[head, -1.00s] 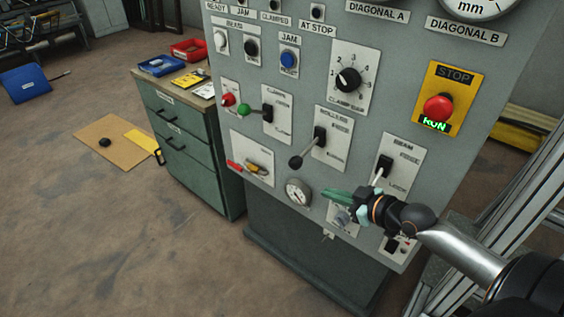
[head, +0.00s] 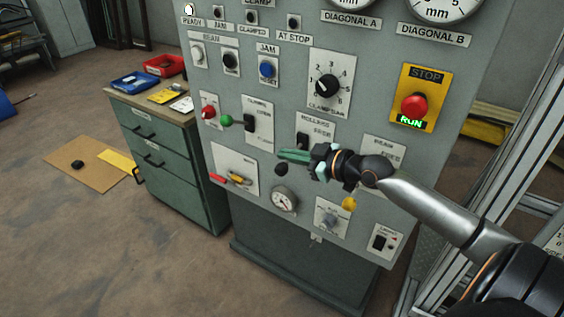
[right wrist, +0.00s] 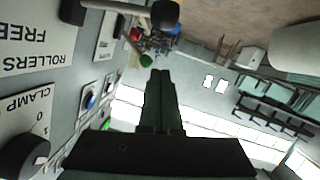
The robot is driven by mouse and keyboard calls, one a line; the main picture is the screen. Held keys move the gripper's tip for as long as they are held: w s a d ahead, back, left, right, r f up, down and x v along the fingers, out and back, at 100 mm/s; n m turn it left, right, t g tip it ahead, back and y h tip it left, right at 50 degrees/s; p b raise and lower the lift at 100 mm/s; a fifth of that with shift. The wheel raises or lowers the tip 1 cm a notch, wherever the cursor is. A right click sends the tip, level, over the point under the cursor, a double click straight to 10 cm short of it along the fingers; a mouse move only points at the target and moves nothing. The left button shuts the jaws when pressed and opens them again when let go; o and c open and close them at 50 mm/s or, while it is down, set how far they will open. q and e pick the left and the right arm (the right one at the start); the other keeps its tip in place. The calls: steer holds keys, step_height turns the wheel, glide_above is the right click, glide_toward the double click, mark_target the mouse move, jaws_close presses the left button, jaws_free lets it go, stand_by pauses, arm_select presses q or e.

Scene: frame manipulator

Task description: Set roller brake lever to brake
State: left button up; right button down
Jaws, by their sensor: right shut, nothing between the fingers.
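The roller lever's plate (head: 318,125) is on the grey control panel, labelled ROLLERS and FREE at its top. The lever's dark round knob (head: 282,169) juts out low and to the left; its rod is hidden behind my gripper. In the right wrist view the knob (right wrist: 165,15) and grey rod (right wrist: 120,6) show at the top, beyond the fingertips, with the ROLLERS FREE label (right wrist: 35,42) at left. My right gripper (head: 282,155) is shut and empty, its green fingers just above the knob in the head view. Contact cannot be told. The lower plate is covered. My left gripper is out of view.
The beam lever plate (head: 384,152) is partly behind my right arm. A green-knobbed clamp lever (head: 226,120) is left of the rollers plate. A gauge (head: 284,199) and yellow knob (head: 349,204) are below. The red stop button (head: 414,106) is upper right.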

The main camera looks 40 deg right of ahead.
mark_target(284, 172)
steer(key=w+f, duration=0.1)
steer(key=f, duration=0.1)
steer(key=w+f, duration=0.2)
steer(key=shift+w+a, duration=0.2)
steer(key=shift+w, duration=0.05)
steer(key=shift+s+d+f, duration=0.2)
steer(key=shift+d+f, duration=0.05)
steer(key=shift+f, duration=0.05)
step_height(284, 172, down, 3)
steer(key=n+b, duration=0.1)
steer(key=b, duration=0.2)
steer(key=shift+f+b, duration=0.2)
steer(key=shift+b, duration=0.15)
steer(key=shift+r, duration=0.2)
